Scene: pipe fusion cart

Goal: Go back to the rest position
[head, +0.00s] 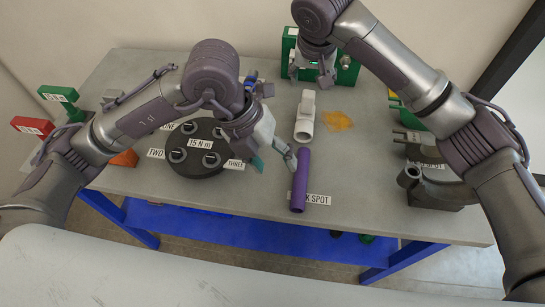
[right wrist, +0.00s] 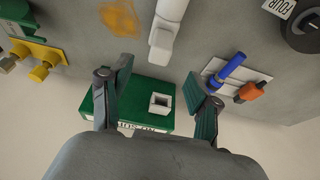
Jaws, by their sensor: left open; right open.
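My left gripper (head: 273,161) is open above the table, between the dark round plate and the upper end of the purple pipe. One of its fingers is close to that pipe; I cannot tell whether they touch. My right gripper (head: 313,76) is open at the back of the table, in front of a green box (head: 346,72). In the right wrist view its two fingers (right wrist: 155,96) are spread over the green box (right wrist: 128,98), with nothing held between them. The purple pipe (head: 300,182) lies near the front edge, partly over a label.
A white fitting (head: 305,117) and an orange patch (head: 337,120) lie mid-table. The dark round plate (head: 190,165) carries several labelled parts. Grey curved parts (head: 440,190) stand at the right. A blue tool (right wrist: 231,66) and an orange piece (right wrist: 246,93) lie beside the right gripper.

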